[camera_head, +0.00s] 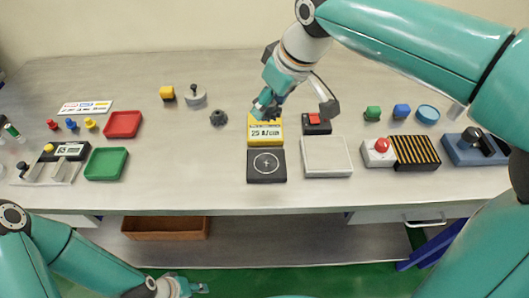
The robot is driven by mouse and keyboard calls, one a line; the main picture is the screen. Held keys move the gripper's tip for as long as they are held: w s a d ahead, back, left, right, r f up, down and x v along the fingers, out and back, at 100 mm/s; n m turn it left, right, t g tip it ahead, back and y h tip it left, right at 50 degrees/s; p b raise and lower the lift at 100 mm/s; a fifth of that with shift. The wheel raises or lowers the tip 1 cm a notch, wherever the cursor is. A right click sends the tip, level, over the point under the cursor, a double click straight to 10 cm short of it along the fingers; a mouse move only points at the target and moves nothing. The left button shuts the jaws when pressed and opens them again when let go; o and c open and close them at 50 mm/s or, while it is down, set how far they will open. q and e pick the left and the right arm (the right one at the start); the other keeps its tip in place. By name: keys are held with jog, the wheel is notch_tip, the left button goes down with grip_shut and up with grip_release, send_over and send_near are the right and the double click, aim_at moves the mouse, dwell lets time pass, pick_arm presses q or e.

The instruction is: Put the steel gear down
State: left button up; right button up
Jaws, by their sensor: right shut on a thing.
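My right gripper (266,107) is shut above the back edge of a yellow scale-like device (264,131) with a printed display. The thing in its jaws is small, dark and mostly hidden by the fingers; I take it for the steel gear. I cannot tell whether it touches the device. A dark, toothed-looking piece (218,118) stands on the table to the left of the gripper. My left gripper (196,288) is low at the bottom, in front of the table; its jaws are too small to read.
A black plate with a white circle (266,166) lies in front of the yellow device. A pale square tray (327,157) is beside it, a black box with a red switch (317,123) behind. Red (123,124) and green (107,163) trays are at left. Table around the dark piece is clear.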

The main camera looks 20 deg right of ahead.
send_over(263, 160)
jog(key=s, duration=0.1)
jog(key=f, duration=1.2)
jog(key=shift+d+f, duration=0.2)
jog(key=shift+d, duration=0.15)
jog(key=shift+s+f+b, duration=0.1)
jog(key=shift+f+b, duration=0.2)
jog(key=shift+f, duration=1.9)
jog(key=shift+f, duration=0.15)
jog(key=o, duration=1.4)
jog(key=shift+c, duration=0.2)
jog(key=v, duration=1.2)
